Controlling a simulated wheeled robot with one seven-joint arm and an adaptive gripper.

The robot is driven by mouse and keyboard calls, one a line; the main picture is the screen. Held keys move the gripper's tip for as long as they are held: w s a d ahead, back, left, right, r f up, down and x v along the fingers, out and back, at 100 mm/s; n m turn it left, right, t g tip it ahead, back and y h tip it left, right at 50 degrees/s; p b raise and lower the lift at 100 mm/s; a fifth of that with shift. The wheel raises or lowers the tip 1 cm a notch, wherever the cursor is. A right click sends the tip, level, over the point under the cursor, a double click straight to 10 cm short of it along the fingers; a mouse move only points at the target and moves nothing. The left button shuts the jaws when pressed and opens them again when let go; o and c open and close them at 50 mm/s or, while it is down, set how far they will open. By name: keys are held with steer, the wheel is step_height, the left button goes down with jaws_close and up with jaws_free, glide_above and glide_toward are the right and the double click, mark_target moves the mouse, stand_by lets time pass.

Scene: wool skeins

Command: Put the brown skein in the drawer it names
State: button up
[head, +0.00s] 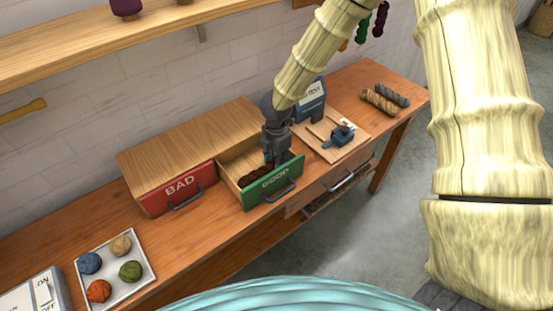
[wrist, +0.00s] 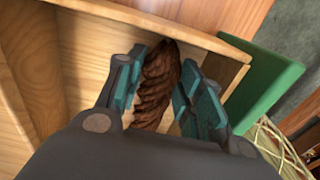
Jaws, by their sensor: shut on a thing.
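The brown skein (head: 252,177) is a dark twisted hank inside the open drawer with the green front marked GOOD (head: 257,192). In the wrist view the skein (wrist: 157,82) lies between the two teal finger pads of my gripper (wrist: 157,92), against the drawer's pale wooden inside (wrist: 85,60). My gripper (head: 273,161) reaches down into this drawer and is shut on the skein. Whether the skein rests on the drawer floor is hard to tell. The drawer with the red front marked BAD (head: 178,190) is shut, left of the green one.
A tray (head: 117,292) with several yarn balls and an ON/OFF switch box (head: 35,297) stand at the left. A board (head: 325,148) with a blue tool (head: 341,136) is to the right. Tan (head: 379,101) and grey (head: 391,94) skeins lie at the bench's far right.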

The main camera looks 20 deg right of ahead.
steer(key=shift+f, duration=0.15)
steer(key=o, duration=0.8)
step_height(320, 180, up, 12)
steer(key=shift+r+b, duration=0.2)
steer(key=shift+b, duration=0.8)
